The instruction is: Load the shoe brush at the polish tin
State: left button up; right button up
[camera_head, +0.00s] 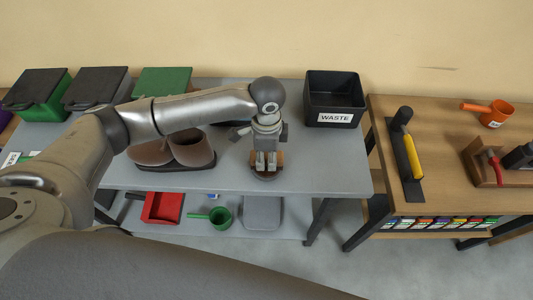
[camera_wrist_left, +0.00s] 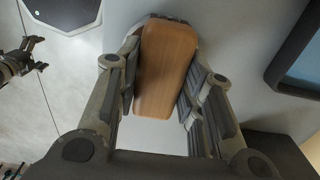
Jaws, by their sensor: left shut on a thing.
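My left gripper (camera_head: 266,164) is over the front part of the grey table, pointing down. It is shut on the shoe brush, whose wooden back (camera_wrist_left: 165,68) shows between the two fingers in the left wrist view. In the head view a little of the brush's wood (camera_head: 280,158) shows beside the fingers. A dark round rim, probably the polish tin (camera_head: 265,177), shows right under the brush. The brush covers most of it, and I cannot tell whether the bristles touch the polish. My right gripper is not in the head view.
Brown shoes (camera_head: 175,150) stand left of the gripper on the grey table (camera_head: 330,172). A black waste bin (camera_head: 335,98) is at the back right. Lidded boxes (camera_head: 38,92) line the back left. A lower shelf holds a red dustpan (camera_head: 162,207) and green scoop (camera_head: 220,217).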

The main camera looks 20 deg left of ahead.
aim_at(266, 155)
pick_arm(q)
jog(key=shift+s+f+p, duration=0.1)
jog(key=shift+f+p, duration=0.05)
jog(key=shift+p, duration=0.2)
dwell(1.3)
notch_tip(266, 155, up, 7)
jog(key=p, duration=0.8)
jog(key=shift+p, duration=0.3)
dwell(0.6)
